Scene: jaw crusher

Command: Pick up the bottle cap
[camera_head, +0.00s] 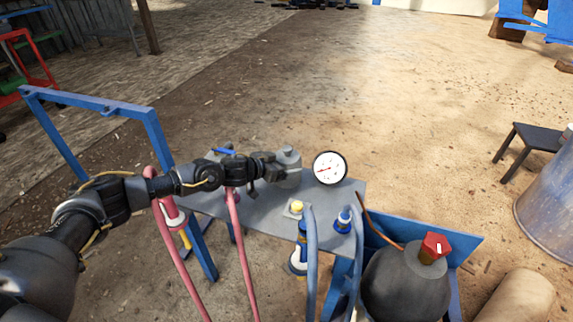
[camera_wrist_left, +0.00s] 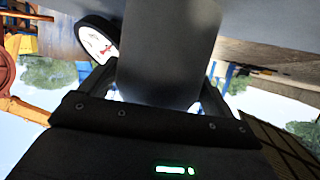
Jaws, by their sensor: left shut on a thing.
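My left gripper (camera_head: 284,172) reaches in from the left over the grey metal panel. It is shut on a grey, roughly cylindrical thing (camera_head: 288,156) with a small knob on top. In the left wrist view this grey thing (camera_wrist_left: 165,65) fills the space between the fingers of my left gripper (camera_wrist_left: 160,88). I cannot tell whether it is the bottle cap or whether it touches the panel. No other thing is clearly a bottle cap. My right gripper is not in view.
A white dial gauge (camera_head: 330,168) stands just right of the gripper. The grey panel (camera_head: 262,212) carries a yellow button (camera_head: 297,207) and a blue fitting (camera_head: 345,217). Pink hoses (camera_head: 239,245) hang below my arm. A dark tank (camera_head: 405,283) with a red knob (camera_head: 436,246) stands at lower right.

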